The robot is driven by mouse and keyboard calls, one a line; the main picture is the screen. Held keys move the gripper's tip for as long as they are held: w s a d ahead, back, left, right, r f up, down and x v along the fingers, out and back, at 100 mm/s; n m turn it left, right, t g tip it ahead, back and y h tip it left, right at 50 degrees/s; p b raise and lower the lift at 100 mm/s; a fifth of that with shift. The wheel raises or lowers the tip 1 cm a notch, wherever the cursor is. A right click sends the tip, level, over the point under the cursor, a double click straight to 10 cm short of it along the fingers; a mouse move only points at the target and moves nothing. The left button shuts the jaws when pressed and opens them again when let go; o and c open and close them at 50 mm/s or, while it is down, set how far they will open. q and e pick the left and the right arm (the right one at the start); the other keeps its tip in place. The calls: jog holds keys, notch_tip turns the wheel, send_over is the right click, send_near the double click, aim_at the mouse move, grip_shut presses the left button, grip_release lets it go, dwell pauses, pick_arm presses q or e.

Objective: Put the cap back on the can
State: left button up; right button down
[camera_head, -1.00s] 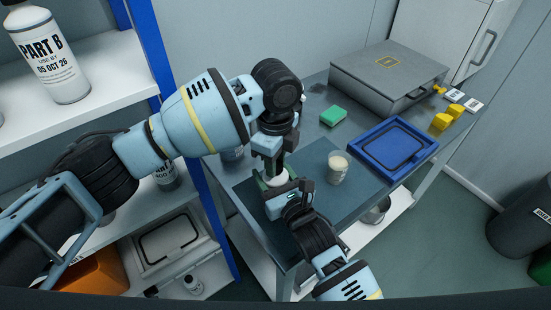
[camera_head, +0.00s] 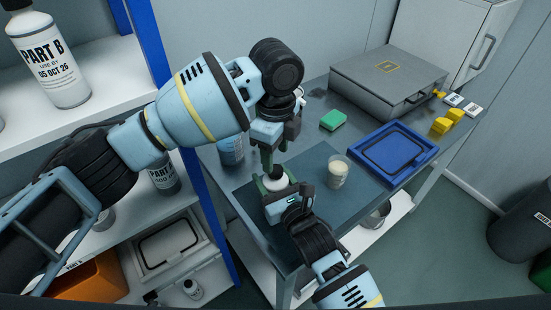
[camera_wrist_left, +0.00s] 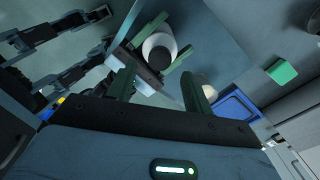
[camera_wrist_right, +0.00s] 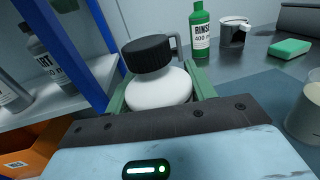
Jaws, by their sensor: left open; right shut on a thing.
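The can (camera_wrist_right: 160,90) is a white round container, held between the fingers of my right gripper (camera_wrist_right: 160,98) above the dark mat. The black cap (camera_wrist_right: 148,52) sits on top of the can's neck in the right wrist view. Whether it is fully seated I cannot tell. In the left wrist view the can (camera_wrist_left: 152,62) shows from above, with the dark cap (camera_wrist_left: 160,52) in its middle. My left gripper (camera_wrist_left: 157,88) is open and empty. In the head view the left gripper (camera_head: 267,158) is just above the cap, pointing down.
A beaker with pale contents (camera_head: 338,173) stands right of my right gripper. A blue tray (camera_head: 430,155), green sponge (camera_head: 333,120), grey case (camera_head: 388,75) and yellow blocks (camera_head: 442,125) lie farther off. A green rinse bottle (camera_wrist_right: 200,38) and metal mug (camera_wrist_right: 232,34) stand behind.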

aim_at(275, 169)
pick_arm(q)
jog(key=shift+r, duration=0.15)
jog(key=shift+c, duration=0.3)
jog(key=n, duration=0.1)
jog(key=r+n, duration=0.1)
jog(key=n, duration=0.4)
jog(key=shift+r+n, duration=0.3)
jog(key=shift+r, duration=0.1)
jog(key=n, duration=0.2)
jog(key=r+n, duration=0.1)
jog(key=n, duration=0.3)
jog(key=shift+r, duration=0.3)
jog(key=shift+f, duration=4.05)
jog(key=c, duration=1)
